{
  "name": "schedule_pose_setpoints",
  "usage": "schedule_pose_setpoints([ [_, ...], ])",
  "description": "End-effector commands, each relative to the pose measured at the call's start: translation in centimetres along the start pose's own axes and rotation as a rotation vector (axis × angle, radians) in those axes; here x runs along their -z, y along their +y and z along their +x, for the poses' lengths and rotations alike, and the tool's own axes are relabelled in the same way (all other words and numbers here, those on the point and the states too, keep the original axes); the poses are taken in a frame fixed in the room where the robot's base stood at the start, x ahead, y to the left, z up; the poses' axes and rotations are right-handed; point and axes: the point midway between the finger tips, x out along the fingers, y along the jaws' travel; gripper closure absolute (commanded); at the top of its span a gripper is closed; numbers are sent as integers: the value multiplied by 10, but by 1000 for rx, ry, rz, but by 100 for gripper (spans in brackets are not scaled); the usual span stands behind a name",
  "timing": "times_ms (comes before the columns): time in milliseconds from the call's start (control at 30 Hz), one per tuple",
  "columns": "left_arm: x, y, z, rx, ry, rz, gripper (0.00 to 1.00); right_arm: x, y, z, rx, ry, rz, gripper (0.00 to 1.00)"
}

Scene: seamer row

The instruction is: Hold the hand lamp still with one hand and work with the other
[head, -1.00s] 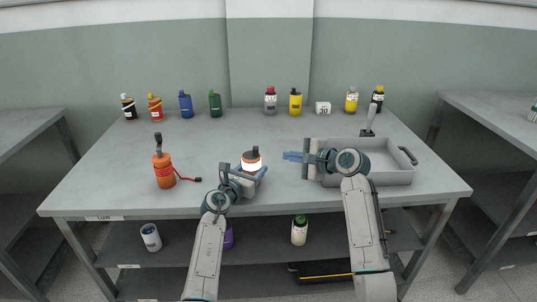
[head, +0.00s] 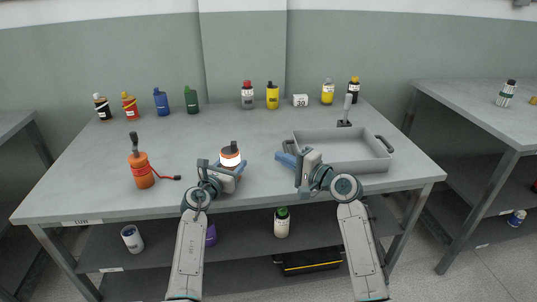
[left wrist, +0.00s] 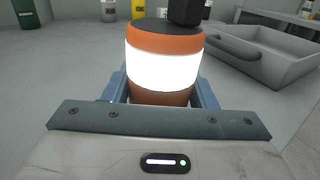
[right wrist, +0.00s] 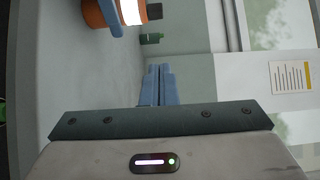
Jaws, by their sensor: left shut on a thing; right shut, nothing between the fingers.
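The hand lamp (head: 230,158) is a short orange cylinder with a bright white band and a black top. It is upright near the front middle of the table. My left gripper (head: 232,172) is shut on it, and the left wrist view shows the lamp (left wrist: 163,70) between the two blue fingers. My right gripper (head: 284,158) is shut and empty, to the right of the lamp and apart from it, by the grey tray's left side. The right wrist view shows its fingers (right wrist: 158,85) together, with part of the lamp (right wrist: 130,12) at the top.
An orange canister (head: 142,172) with a black handle and red cord stands at the left. The grey tray (head: 375,165) lies right, a grey-handled tool (head: 347,108) behind it. Several bottles and a white "30" block (head: 300,100) line the back. The table's middle is clear.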

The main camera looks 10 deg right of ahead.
Motion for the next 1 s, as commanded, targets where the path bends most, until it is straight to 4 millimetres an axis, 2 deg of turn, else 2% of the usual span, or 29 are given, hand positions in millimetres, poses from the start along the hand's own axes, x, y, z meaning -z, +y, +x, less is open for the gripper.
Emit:
schedule_pose_setpoints([
  [433, 0, 0, 0, 0, 0, 0, 75, -1, -2, 92, 1, -2, 3, 100],
  [633, 0, 0, 0, 0, 0, 0, 75, -23, 0, 110, 0, -2, 3, 100],
  [1000, 0, 0, 0, 0, 0, 0, 75, -29, 0, 116, -1, 0, 0, 100],
])
